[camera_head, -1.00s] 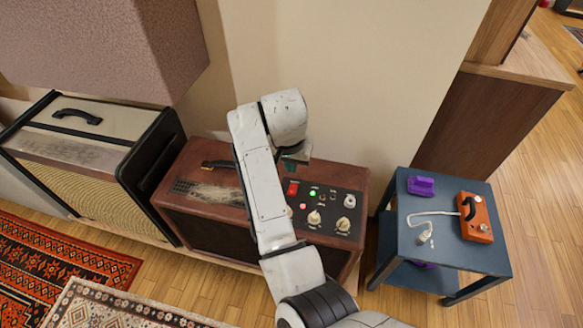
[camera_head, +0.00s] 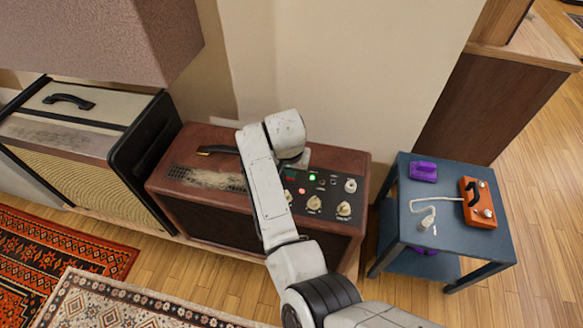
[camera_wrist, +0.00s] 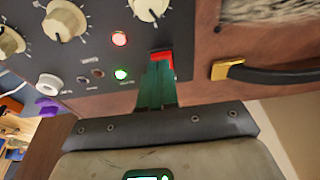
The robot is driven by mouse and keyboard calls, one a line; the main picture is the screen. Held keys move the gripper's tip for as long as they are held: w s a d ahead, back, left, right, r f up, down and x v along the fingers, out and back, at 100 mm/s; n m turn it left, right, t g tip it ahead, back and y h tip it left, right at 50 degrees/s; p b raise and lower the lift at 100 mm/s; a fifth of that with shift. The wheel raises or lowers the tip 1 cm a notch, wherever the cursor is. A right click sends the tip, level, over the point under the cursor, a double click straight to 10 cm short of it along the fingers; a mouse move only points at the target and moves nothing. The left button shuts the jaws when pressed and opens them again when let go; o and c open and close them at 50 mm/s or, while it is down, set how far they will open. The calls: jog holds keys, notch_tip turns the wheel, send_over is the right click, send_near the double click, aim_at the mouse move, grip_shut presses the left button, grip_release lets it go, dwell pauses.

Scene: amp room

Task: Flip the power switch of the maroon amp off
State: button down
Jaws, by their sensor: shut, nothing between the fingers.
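The maroon amp (camera_head: 225,225) stands on the floor against the wall, with a dark control panel (camera_head: 326,192) on the right of its top. In the wrist view, the red power switch (camera_wrist: 161,57) shows just beyond the fingertips of my gripper (camera_wrist: 158,72), which is shut, with green fingers. The fingertips overlap the switch's near edge; I cannot tell if they touch it. A green light (camera_wrist: 120,74) and a red light (camera_wrist: 119,38) beside the switch are lit.
Cream knobs (camera_head: 314,203) and sockets sit close to the switch. The amp's handle (camera_head: 218,150) lies to the left. A cream amp (camera_head: 70,125) stands further left. A blue side table (camera_head: 455,245) at right holds an orange pedal (camera_head: 478,203) and a purple object (camera_head: 423,171).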

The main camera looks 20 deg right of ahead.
jog(key=shift+s+f+t+h+p, duration=0.2)
jog(key=shift+f+t+h+p, duration=0.1)
jog(key=shift+f, duration=0.05)
jog(key=shift+w, duration=0.1)
jog(key=shift+r, duration=0.1)
jog(key=shift+w+d+r, duration=0.25)
jog(key=shift+w+d, duration=0.1)
jog(key=shift+w, duration=0.25)
jog(key=shift+r, duration=0.1)
